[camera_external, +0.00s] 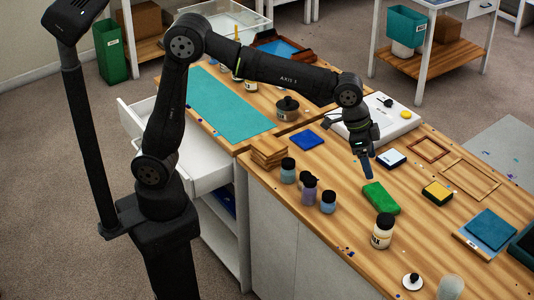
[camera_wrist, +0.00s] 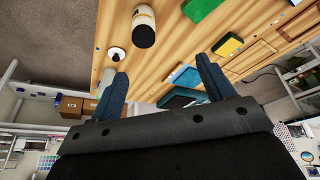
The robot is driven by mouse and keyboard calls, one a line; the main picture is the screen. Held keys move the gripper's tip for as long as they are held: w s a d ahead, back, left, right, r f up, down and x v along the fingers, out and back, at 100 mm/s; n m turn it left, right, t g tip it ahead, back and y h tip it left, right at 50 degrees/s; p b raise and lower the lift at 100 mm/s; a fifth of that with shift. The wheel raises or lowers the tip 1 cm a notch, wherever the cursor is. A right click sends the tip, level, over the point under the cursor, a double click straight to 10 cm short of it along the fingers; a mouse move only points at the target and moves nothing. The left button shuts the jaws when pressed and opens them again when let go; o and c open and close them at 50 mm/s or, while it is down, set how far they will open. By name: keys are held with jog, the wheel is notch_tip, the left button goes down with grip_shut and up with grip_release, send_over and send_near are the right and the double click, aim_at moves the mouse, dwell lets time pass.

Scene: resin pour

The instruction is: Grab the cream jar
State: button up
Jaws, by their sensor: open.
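The cream jar (camera_external: 381,232) has a black lid and a dark-lettered label. It stands upright near the front edge of the wooden worktop (camera_external: 330,240). In the wrist view the cream jar (camera_wrist: 143,22) shows at the top, beyond the fingertips. My gripper (camera_external: 364,160) is above the worktop, up and behind the jar in the external view, and apart from it. In the wrist view the two blue fingers of my gripper (camera_wrist: 162,75) are spread, with nothing between them.
A green block (camera_external: 380,197) lies between my gripper and the jar. Several dark-lidded small jars (camera_external: 309,190) stand left of it. A small white dish (camera_external: 412,281) with a dark knob and a pale cup (camera_external: 450,288) are nearer the front. Wooden frames (camera_external: 470,180) lie to the right.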

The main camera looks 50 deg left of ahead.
jog(key=s+d, duration=0.2)
jog(key=d, duration=0.1)
send_near(380, 217)
jog(key=shift+m, duration=0.4)
jog(key=x, duration=0.8)
jog(key=shift+d+f, duration=0.15)
jog(key=shift+f, duration=0.25)
jog(key=shift+x, duration=2.75)
jog(key=shift+d, duration=0.1)
jog(key=shift+c, duration=0.3)
jog(key=c, duration=1.1)
